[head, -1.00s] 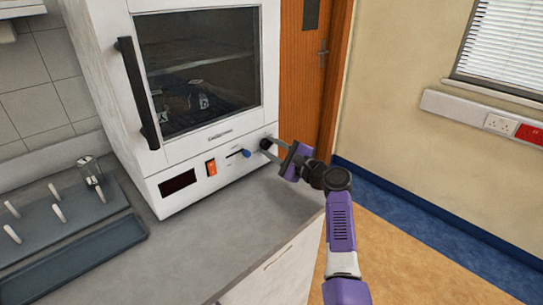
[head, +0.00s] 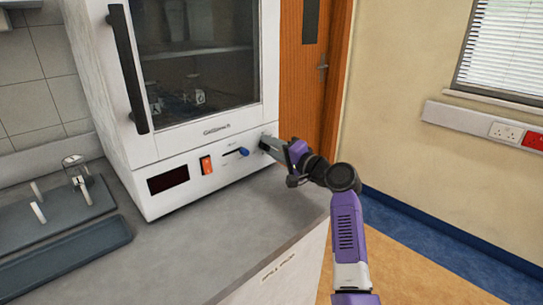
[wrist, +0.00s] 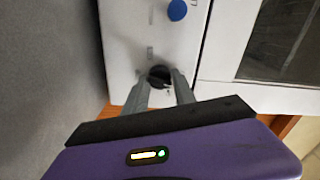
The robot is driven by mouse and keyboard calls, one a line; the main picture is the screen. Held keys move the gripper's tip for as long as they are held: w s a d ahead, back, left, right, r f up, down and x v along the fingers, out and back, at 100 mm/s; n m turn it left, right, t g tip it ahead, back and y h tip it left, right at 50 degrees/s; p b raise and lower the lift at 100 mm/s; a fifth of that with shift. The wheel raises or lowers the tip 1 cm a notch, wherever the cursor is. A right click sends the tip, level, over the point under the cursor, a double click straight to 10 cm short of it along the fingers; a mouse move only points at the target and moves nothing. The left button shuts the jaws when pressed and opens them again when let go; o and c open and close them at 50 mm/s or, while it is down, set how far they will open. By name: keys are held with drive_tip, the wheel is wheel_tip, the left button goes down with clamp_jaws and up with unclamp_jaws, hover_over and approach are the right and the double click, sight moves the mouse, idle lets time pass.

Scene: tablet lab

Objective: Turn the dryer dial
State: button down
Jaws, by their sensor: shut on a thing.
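The dryer (head: 185,110) is a white cabinet with a dark glass door, standing on the grey counter. Its black dial (wrist: 159,76) is at the right end of the front control panel; in the head view the gripper mostly hides it. My gripper (head: 267,147) reaches in from the right. In the wrist view my gripper (wrist: 161,85) has one finger on each side of the dial and is shut on it.
A blue knob (head: 243,151), an orange switch (head: 206,165) and a dark display (head: 174,180) sit left of the dial. The counter (head: 215,225) before the dryer is clear.

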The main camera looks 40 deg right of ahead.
drive_tip(key=shift+f+n+b, duration=0.15)
drive_tip(key=shift+n+b, duration=0.65)
drive_tip(key=shift+n, duration=0.3)
drive_tip(key=c, duration=1)
unclamp_jaws()
drive_tip(key=shift+c, duration=0.2)
drive_tip(key=s, duration=0.7)
drive_tip(key=shift+s, duration=0.4)
drive_tip(key=shift+d, duration=0.1)
